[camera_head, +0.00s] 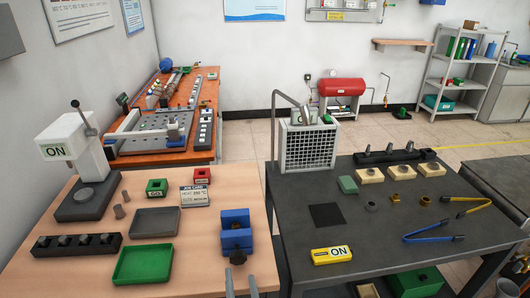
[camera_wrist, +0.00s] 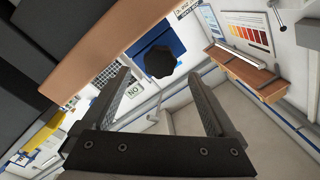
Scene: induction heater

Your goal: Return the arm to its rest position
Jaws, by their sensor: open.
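My gripper (camera_head: 241,272) shows at the bottom edge of the head view as two dark prongs, just in front of a blue vise (camera_head: 236,220) at the near right of the wooden table. In the wrist view my gripper (camera_wrist: 158,76) is open, its fingers wide apart, with nothing clamped. A dark octagonal knob (camera_wrist: 160,62) shows between and beyond the fingertips, in front of the blue vise (camera_wrist: 149,32). It appears apart from both fingers. The rest of my arm is out of sight in the head view.
The wooden table (camera_head: 83,250) carries a green tray (camera_head: 143,264), a grey tray (camera_head: 155,222) and a white press (camera_head: 72,145). A gap separates the tables.

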